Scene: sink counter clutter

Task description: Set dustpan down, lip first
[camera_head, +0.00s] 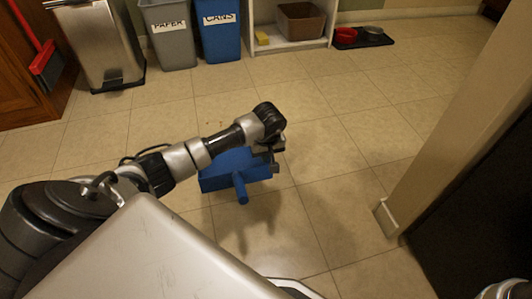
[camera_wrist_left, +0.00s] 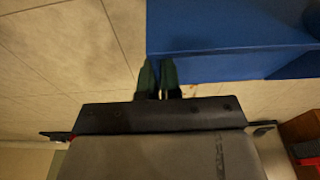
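The blue dustpan (camera_head: 222,174) shows in the middle of the head view, partly behind my left arm, with its stubby handle (camera_head: 240,188) pointing toward me. A dark shadow lies on the floor below it, so it looks held above the tiles. My left gripper (camera_head: 274,158) is at the dustpan's right end. In the left wrist view, the fingers (camera_wrist_left: 160,75) are close together at the edge of the blue dustpan (camera_wrist_left: 230,30) and seem shut on it. The exact contact is hard to see. My right gripper is not in view.
Clear tiled floor (camera_head: 330,130) surrounds the dustpan. A grey paper bin (camera_head: 172,45), a blue cans bin (camera_head: 220,42) and a metal bin (camera_head: 100,45) stand at the back. A wall corner (camera_head: 450,110) rises on the right. A red broom (camera_head: 45,60) leans at the left.

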